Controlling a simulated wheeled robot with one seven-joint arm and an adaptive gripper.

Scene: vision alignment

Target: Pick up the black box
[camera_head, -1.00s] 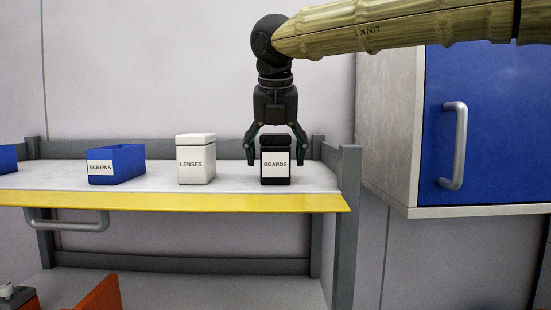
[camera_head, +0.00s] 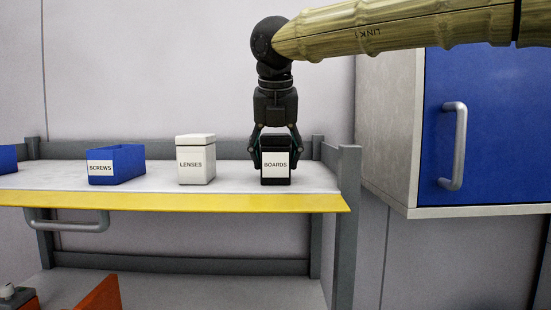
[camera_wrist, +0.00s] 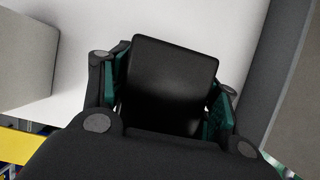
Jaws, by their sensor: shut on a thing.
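The black box (camera_head: 276,181) has a white BOARDS label on its front and stands upright near the right end of the shelf. My gripper (camera_head: 275,163) points straight down over it, with one finger against each side. The gripper is shut on the box. In the wrist view the box's dark lid (camera_wrist: 172,82) lies between the green-padded fingers (camera_wrist: 168,100). In the head view the box rests on the white shelf surface, with no gap visible beneath it.
A white LENSES box (camera_head: 196,168) stands to the left, with a blue SCREWS bin (camera_head: 130,165) beyond it. The shelf (camera_head: 60,178) has a yellow front edge and a grey post (camera_head: 346,200) at right. A blue-doored cabinet (camera_head: 500,120) hangs at right. Bare shelf separates the boxes.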

